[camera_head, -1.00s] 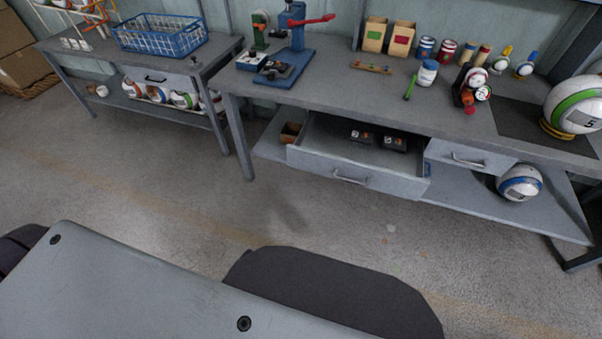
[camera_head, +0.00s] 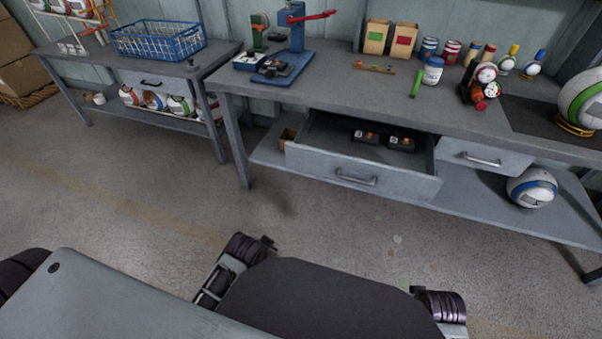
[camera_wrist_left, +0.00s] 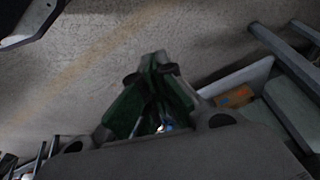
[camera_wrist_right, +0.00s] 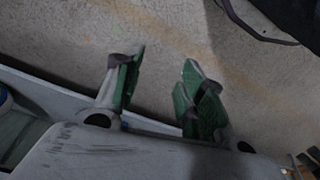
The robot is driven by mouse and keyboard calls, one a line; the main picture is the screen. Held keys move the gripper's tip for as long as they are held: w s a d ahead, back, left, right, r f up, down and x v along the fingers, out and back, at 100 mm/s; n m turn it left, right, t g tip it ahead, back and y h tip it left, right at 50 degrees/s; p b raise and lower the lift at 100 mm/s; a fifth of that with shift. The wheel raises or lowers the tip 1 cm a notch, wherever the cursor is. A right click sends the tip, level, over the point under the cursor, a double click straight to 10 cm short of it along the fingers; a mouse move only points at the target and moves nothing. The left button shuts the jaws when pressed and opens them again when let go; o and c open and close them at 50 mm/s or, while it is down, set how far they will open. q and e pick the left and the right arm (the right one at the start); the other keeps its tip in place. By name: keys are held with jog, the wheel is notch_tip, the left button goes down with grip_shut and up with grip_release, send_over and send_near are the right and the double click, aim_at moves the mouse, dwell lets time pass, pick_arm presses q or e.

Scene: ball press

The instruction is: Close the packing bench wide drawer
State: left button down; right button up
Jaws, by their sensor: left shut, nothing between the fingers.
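The wide drawer (camera_head: 315,165) of the packing bench (camera_head: 340,85) stands pulled out under the bench top, left of a narrower drawer (camera_head: 470,153). Its front has a bar handle (camera_head: 357,179), and dark items with orange marks (camera_head: 366,136) lie inside. Neither gripper shows in the head view. In the left wrist view my left gripper (camera_wrist_left: 153,62) has its green-padded fingers together, with nothing held. In the right wrist view my right gripper (camera_wrist_right: 160,65) has its fingers apart and empty, above the floor. I cannot tell either gripper's distance to the drawer front.
A white and blue ball (camera_head: 532,188) sits on the lower shelf (camera_head: 470,205) at the right. The bench top holds a blue press (camera_head: 295,45), tins and a gauge. Another bench (camera_head: 95,60) stands at the left. The floor (camera_head: 330,235) before the drawer is clear.

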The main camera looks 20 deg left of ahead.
pick_arm(q)
jog(key=w+d+r+m+t+b, duration=0.2)
jog(key=w+r+m+t+b, duration=0.2)
jog(key=w+r+m+t, duration=0.8)
jog(key=shift+d+r+m+t, duration=0.15)
jog(key=shift+r+m+t, duration=0.55)
jog(key=shift+r+m, duration=0.9)
pick_arm(e)
jog(key=shift+n+y, duration=0.3)
jog(key=shift+y, duration=0.3)
jog(key=shift+s+a+f, duration=0.1)
jog(key=shift+s+a, duration=0.35)
jog(key=shift+a, duration=0.25)
jog(key=shift+s+a+f, duration=0.1)
jog(key=shift+s+a, duration=0.35)
jog(key=shift+a, duration=0.3)
jog(key=shift+s+a+f, duration=0.1)
jog(key=shift+s+a, duration=0.35)
jog(key=shift+a, duration=0.25)
pick_arm(q)
jog(key=shift+w, duration=0.2)
